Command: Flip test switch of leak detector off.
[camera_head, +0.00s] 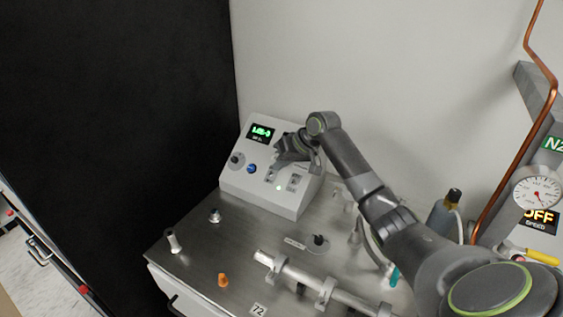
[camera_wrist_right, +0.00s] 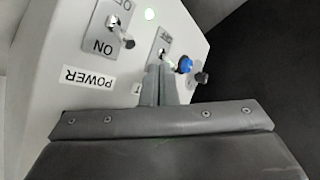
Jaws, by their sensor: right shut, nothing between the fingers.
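The leak detector (camera_head: 258,190) is a white sloped box at the back of the steel bench, with a lit green display. Its test switch (camera_wrist_right: 162,49) sits on a small grey plate in the wrist view, partly hidden by my fingertips; I cannot tell its lever position. My right gripper (camera_head: 276,164) is shut and empty, its fingertips (camera_wrist_right: 159,84) close in front of that switch. I cannot tell whether they touch. The power switch (camera_wrist_right: 122,36) is beside it and shows upside down, with its label. My left gripper is not in view.
A blue knob (camera_wrist_right: 184,65) and a black knob (camera_wrist_right: 201,78) are close to the fingertips. A green light (camera_head: 279,188) is lit on the panel. The steel bench (camera_head: 190,262) carries several fittings, an orange cap (camera_head: 223,281) and a metal pipe (camera_head: 300,275). A wall stands behind.

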